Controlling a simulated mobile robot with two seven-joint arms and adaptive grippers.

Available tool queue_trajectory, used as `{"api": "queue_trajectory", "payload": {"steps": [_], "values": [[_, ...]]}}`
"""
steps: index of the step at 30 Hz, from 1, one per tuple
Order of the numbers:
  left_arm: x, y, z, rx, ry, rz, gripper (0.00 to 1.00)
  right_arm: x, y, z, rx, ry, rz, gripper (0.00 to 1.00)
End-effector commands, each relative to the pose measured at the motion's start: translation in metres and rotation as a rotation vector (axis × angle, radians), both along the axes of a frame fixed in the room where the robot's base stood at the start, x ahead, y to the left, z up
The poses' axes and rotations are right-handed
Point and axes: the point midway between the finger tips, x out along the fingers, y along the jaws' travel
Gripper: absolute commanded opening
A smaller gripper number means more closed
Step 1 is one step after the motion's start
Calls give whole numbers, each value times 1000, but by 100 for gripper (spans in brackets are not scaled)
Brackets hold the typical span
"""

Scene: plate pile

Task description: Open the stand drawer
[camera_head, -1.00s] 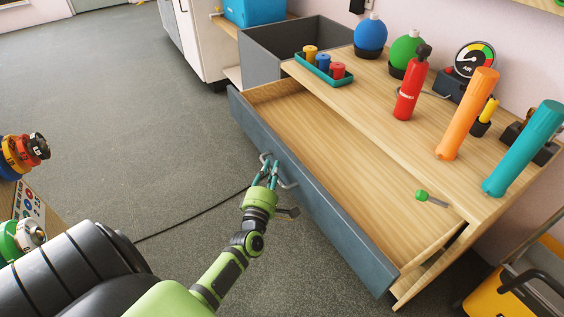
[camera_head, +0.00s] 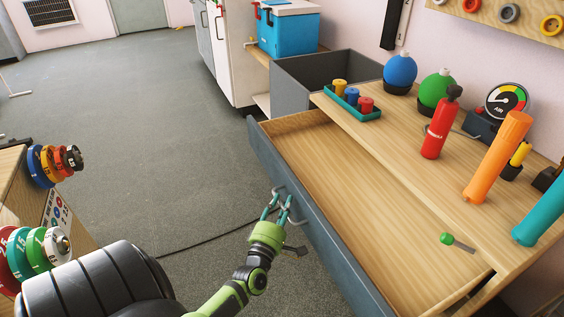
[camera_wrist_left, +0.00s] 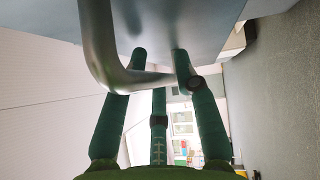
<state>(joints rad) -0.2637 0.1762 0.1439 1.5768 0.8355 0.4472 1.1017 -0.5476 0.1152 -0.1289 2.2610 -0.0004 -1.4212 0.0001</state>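The stand drawer (camera_head: 325,227) is pulled well out from under the stand's wooden top, and its empty wooden inside shows. Its grey front panel has a metal handle (camera_head: 299,217) on the outer face. The handle also shows as a bent metal bar in the left wrist view (camera_wrist_left: 97,50). My left gripper (camera_head: 281,198) is at the handle, with its teal fingers around the bar. Its fingertips (camera_wrist_left: 160,55) are apart, with a gap between them. The exact contact with the bar is hard to tell. My right gripper is not in view.
On the stand top are a teal tray (camera_head: 352,107) of colored spools, a blue flask (camera_head: 400,70), a green flask (camera_head: 436,90), a red extinguisher (camera_head: 436,130) and an orange cylinder (camera_head: 497,160). Weight plates (camera_head: 40,250) stand at left. The floor (camera_head: 160,100) left of the drawer is clear, except for a black cable (camera_head: 205,240).

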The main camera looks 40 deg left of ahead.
Motion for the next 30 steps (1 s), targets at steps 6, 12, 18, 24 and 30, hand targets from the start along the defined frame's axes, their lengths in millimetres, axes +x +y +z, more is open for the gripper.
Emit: {"api": "queue_trajectory", "payload": {"steps": [6, 12, 18, 24, 30], "values": [[-8, -4, -2, 2, 1, 0, 30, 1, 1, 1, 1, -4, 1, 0], [-43, -18, -8, 0, 4, 0, 30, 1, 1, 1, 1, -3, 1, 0], [-81, -34, -13, 1, 4, 0, 30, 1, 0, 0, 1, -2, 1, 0], [-104, -44, -16, -1, 2, 0, 30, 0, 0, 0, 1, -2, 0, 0], [-110, -47, -16, -1, -1, 0, 30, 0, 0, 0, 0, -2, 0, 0]]}}
